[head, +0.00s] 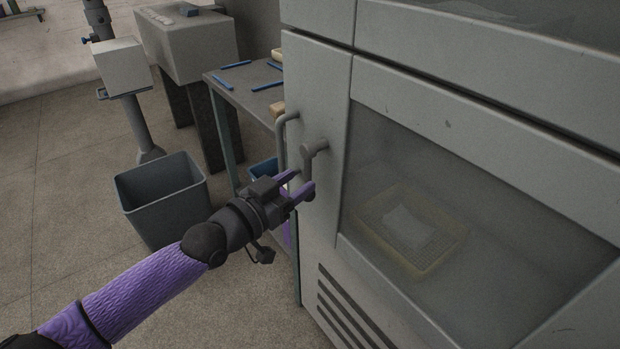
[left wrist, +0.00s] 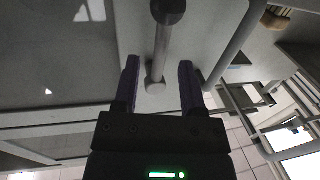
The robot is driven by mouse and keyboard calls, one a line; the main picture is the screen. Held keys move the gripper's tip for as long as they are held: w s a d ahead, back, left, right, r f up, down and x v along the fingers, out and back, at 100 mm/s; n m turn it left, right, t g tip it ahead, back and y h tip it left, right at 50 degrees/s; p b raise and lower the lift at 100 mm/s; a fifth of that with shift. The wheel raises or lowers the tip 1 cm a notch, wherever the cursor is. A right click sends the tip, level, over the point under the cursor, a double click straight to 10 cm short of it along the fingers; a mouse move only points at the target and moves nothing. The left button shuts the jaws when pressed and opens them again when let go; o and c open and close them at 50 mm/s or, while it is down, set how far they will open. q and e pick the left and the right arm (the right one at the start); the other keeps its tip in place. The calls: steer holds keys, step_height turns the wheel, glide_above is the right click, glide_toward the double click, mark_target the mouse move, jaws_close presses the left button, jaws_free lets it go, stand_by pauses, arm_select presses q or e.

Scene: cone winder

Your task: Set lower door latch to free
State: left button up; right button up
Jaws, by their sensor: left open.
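The lower door (head: 335,205) of the grey cabinet is closed, with a large window. Its latch (head: 308,165) is a grey lever that hangs down from a round pivot near the door's left edge. My left gripper (head: 302,181) is open at the lever's lower end. In the left wrist view the latch lever (left wrist: 161,45) runs between the two open fingers of the left gripper (left wrist: 159,70), with a gap showing on each side. The lever's tip is partly hidden by a finger in the head view. My right gripper is not in view.
A fixed bar handle (head: 281,148) stands just left of the latch, close to my fingers; it also shows in the left wrist view (left wrist: 234,45). A grey bin (head: 163,200) and a table (head: 243,84) with blue bars stand to the left. Floor in front is clear.

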mark_target(305, 177)
arm_select(q)
steer(key=b+x, duration=0.1)
steer(key=x, duration=0.1)
steer(key=shift+w+d+f, duration=0.2)
steer(key=shift+w+d, duration=0.05)
steer(key=shift+w, duration=0.05)
steer(key=shift+w+d+r, duration=0.2)
steer(key=shift+w+d, duration=0.05)
steer(key=shift+w, duration=0.05)
jaws_close()
stand_by(1.0)
